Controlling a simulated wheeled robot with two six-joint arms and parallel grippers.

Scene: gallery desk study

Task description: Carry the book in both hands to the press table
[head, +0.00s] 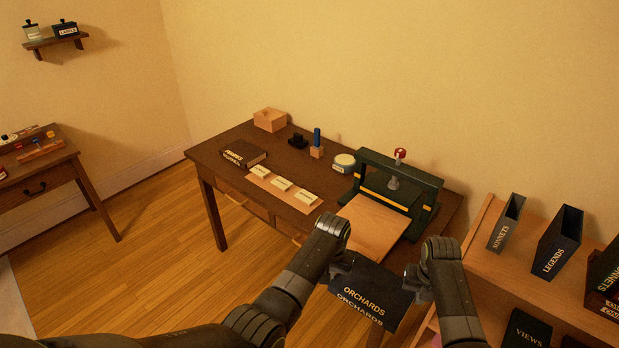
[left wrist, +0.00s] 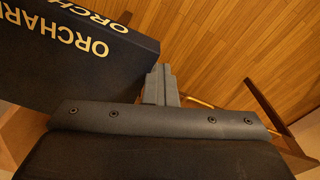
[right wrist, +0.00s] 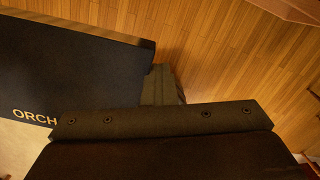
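The dark book lettered ORCHARDS (head: 365,281) is held up between my two grippers, in front of the press table (head: 213,150). My left gripper (head: 345,262) is at its left end and my right gripper (head: 414,276) at its right end. In the left wrist view the book (left wrist: 75,75) lies against the side of the gripper's closed fingers (left wrist: 160,84). In the right wrist view the book (right wrist: 75,65) lies against the right gripper's closed fingers (right wrist: 161,84). The faces pressed by the fingers are partly hidden.
A green press (head: 398,182) with a pale board (head: 374,226) stands at the table's right end. A brown book (head: 243,153), card strip (head: 283,188), jar (head: 344,162) and wooden box (head: 270,119) share the table. A shelf unit with slipcases (head: 557,242) is close right.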

